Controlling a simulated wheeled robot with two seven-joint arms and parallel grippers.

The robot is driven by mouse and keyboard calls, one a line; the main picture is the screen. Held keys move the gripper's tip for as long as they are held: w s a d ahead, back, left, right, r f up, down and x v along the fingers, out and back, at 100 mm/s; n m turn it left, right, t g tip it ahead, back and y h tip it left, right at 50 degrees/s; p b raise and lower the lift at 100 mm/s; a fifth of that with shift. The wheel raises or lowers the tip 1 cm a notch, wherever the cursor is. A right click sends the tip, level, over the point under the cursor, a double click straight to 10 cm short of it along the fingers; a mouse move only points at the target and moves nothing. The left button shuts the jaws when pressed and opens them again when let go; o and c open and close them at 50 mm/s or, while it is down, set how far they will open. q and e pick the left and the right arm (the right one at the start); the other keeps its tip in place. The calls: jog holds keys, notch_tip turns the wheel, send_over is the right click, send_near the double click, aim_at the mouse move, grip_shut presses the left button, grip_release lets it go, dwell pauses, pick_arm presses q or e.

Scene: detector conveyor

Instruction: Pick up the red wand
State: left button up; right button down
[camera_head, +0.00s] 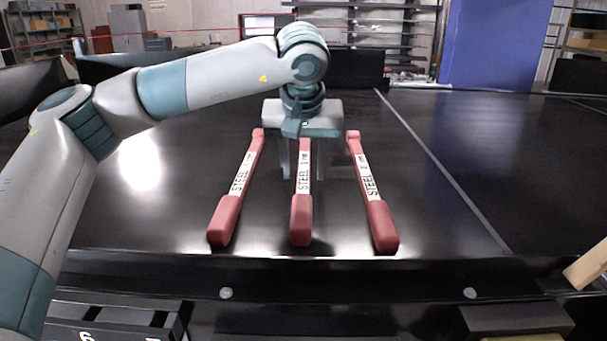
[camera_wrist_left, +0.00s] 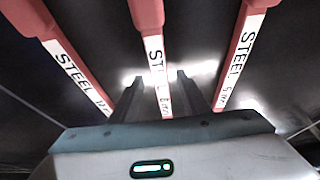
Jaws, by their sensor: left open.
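Three red wands with white labels reading STEEL lie side by side on the black conveyor, thick handles toward me: a left wand (camera_head: 225,220), a middle wand (camera_head: 301,220) and a right wand (camera_head: 382,226). The middle wand also shows in the left wrist view (camera_wrist_left: 149,15), with a wand on each side of it. My left gripper (camera_head: 303,174) is open over the middle wand's thin shaft, one finger on each side. In the left wrist view its fingers (camera_wrist_left: 157,80) stand apart from the shaft, with nothing clamped. The gripper body hides part of that wand's far end.
The conveyor (camera_head: 450,200) is bare to the right of the wands. A dark front edge (camera_head: 350,275) runs along the near side, with a numbered tray (camera_head: 120,312) below left. A pale beige piece (camera_head: 587,266) sits at the right edge.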

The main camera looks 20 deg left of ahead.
pick_arm(q)
jog(key=shift+w+f, duration=0.2)
jog(key=shift+f, duration=0.35)
jog(key=shift+c, duration=0.7)
grip_shut()
pick_arm(e)
jog(key=shift+s+d+f, duration=0.1)
jog(key=shift+s+d, duration=0.05)
jog(key=shift+s, duration=0.1)
